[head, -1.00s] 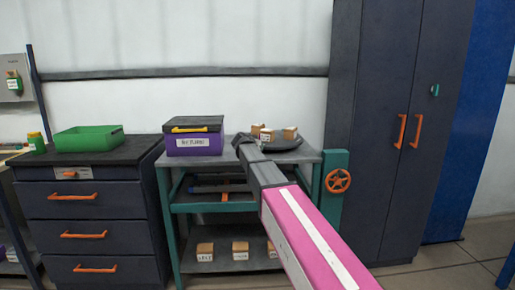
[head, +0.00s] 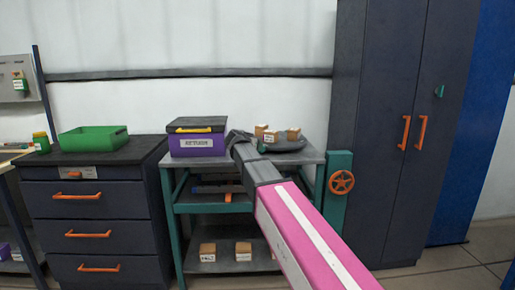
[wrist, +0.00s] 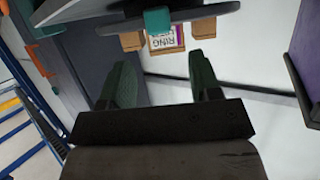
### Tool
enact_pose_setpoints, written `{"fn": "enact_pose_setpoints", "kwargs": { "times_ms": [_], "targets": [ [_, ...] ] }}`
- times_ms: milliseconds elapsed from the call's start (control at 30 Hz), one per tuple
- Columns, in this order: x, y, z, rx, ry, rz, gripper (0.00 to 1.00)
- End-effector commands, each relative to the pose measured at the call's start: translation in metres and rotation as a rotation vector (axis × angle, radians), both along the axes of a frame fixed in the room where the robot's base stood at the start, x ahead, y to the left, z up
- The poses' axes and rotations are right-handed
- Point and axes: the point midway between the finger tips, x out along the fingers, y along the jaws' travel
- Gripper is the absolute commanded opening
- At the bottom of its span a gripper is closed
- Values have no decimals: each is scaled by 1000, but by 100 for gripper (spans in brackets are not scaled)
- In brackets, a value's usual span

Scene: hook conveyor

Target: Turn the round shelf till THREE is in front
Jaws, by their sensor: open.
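The round shelf (head: 291,147) is a dark disc on top of the teal-framed bench, with small tan boxes (head: 293,133) on it. My gripper (head: 236,137) is at its left side in the head view. A box with a white and purple label (wrist: 166,38) reads something like "RING". My gripper (wrist: 163,80) is open and empty, its fingers apart below the tab. I cannot make out THREE.
A purple bin with a black lid (head: 197,140) stands on the bench just left of my gripper. A teal post with an orange handwheel (head: 341,182) and a tall dark cabinet (head: 390,120) stand to the right.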

Motion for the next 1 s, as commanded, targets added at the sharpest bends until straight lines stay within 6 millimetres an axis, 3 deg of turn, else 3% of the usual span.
{"fn": "enact_pose_setpoints", "kwargs": {
  "times_ms": [200,500,533,700,1000],
  "targets": [
    [-17,9,8,1,0,0,57],
    [-18,11,9,0,0,-1,57],
    [-18,11,9,0,0,-1,54],
    [-18,2,8,22,24,-5,0],
    [-21,-57,0,234,229,17,0]
  ]
}}
